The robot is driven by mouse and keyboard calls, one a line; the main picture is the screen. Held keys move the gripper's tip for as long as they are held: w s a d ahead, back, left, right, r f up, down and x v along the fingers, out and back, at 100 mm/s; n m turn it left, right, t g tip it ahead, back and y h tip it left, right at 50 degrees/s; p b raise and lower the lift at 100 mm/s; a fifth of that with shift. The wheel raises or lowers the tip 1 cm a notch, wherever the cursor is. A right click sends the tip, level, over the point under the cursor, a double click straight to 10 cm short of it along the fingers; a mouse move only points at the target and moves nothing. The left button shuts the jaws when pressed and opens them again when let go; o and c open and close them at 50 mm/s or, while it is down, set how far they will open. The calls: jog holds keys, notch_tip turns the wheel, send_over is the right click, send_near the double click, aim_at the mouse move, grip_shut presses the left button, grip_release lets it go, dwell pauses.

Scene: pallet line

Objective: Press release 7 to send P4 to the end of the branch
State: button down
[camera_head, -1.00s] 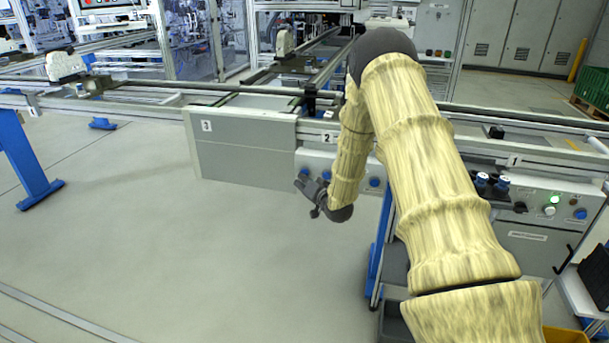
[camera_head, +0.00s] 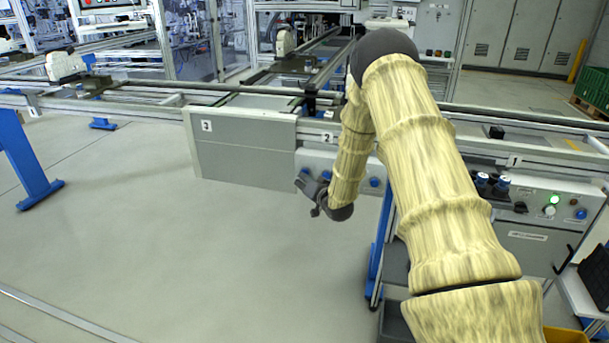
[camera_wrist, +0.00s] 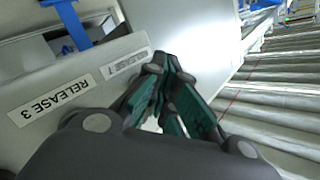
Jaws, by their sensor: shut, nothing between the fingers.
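My gripper (camera_head: 304,182) is low in front of the grey button panel (camera_head: 312,158) under the conveyor. In the wrist view its green-padded fingers (camera_wrist: 161,62) meet at the tips, shut and empty. An upside-down "RELEASE 3" label (camera_wrist: 54,101) lies left of the fingers. A second label (camera_wrist: 125,63), too faint to read surely, is by the fingertips. Blue buttons (camera_head: 375,182) show on the panel; no button shows at the fingertips in the wrist view, and contact cannot be told. Dark pallets stand at the left (camera_head: 95,84) and back (camera_head: 290,64); no P4 marking is readable.
Conveyor rails (camera_head: 250,89) run across above the panel. A grey cover plate (camera_head: 245,153) hangs left of it. A control box with a lit green button (camera_head: 549,210) is at the right.

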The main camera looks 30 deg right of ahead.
jog(key=shift+s+a, duration=0.6)
jog(key=shift+a, duration=0.05)
